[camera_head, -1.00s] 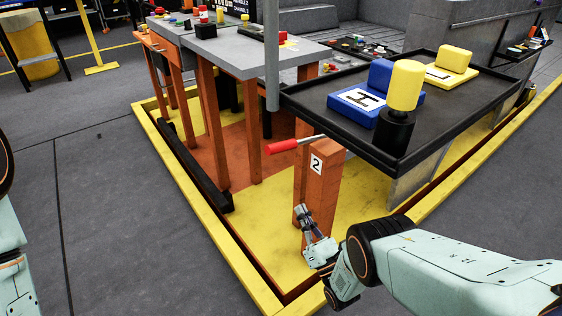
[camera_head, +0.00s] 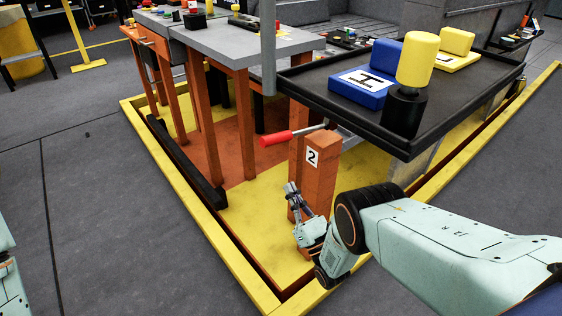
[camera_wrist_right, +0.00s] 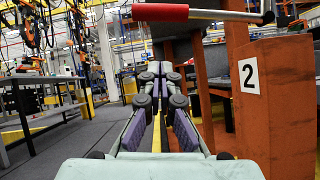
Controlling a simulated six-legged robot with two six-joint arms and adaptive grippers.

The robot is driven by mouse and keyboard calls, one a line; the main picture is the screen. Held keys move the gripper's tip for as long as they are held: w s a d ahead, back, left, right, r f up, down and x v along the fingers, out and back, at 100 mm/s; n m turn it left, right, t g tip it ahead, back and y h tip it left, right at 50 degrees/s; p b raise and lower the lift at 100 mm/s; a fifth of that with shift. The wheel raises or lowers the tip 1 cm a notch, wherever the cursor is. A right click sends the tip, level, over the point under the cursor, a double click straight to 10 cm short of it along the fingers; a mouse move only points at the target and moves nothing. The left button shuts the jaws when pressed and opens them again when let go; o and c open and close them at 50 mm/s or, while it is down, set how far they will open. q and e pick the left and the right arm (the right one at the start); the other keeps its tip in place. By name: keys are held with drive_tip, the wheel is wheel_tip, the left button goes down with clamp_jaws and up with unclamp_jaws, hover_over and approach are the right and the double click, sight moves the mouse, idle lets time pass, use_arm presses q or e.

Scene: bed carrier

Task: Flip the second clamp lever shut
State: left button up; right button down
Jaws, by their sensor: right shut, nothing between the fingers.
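The second clamp lever has a red handle (camera_head: 276,139) on a metal rod. It sticks out to the left, near level, at the top of an orange post (camera_head: 323,180) with a "2" label. In the right wrist view the red handle (camera_wrist_right: 160,12) and rod cross the top of the picture, above my fingers. My right gripper (camera_head: 292,187) is shut and empty, in front of the post and below the handle, apart from the lever. In the right wrist view its fingertips (camera_wrist_right: 160,68) point forward, left of the post (camera_wrist_right: 275,110). My left gripper is out of view.
A black tray (camera_head: 450,105) above and right of the post carries a blue block (camera_head: 352,92), yellow blocks and a yellow-topped black cylinder (camera_head: 408,90). A grey table (camera_head: 240,45) stands behind left. A yellow border (camera_head: 190,190) edges the floor area.

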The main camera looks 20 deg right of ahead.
drive_tip(key=w+a+r+b, duration=0.1)
drive_tip(key=w+r+b, duration=0.1)
drive_tip(key=w+r, duration=0.4)
drive_tip(key=shift+w+r, duration=0.15)
drive_tip(key=shift+r, duration=0.6)
drive_tip(key=shift+r, duration=0.1)
